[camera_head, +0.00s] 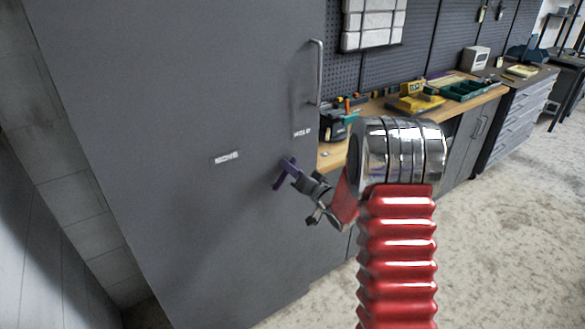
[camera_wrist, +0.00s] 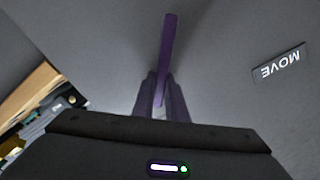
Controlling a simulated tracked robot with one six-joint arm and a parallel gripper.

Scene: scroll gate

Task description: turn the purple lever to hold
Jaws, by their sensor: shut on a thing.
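The purple lever (camera_head: 281,179) is on the face of a large grey cabinet door (camera_head: 170,100). A white label reading MOVE (camera_head: 227,158) is up and left of the lever. A second label, seemingly HOLD (camera_head: 302,133), is up and right of it. My gripper (camera_head: 293,172) is at the lever from the right, shut on it. In the wrist view the lever (camera_wrist: 168,45) runs up from between my fingers (camera_wrist: 160,98), and the MOVE label (camera_wrist: 279,64) lies to the right, upside down. The HOLD label does not show there. My fingers partly hide the lever.
A vertical door handle (camera_head: 318,72) stands above the HOLD label. A wooden workbench (camera_head: 375,104) with tools and green trays (camera_head: 465,90) runs along the wall to the right. The pale floor (camera_head: 500,240) at the right is clear.

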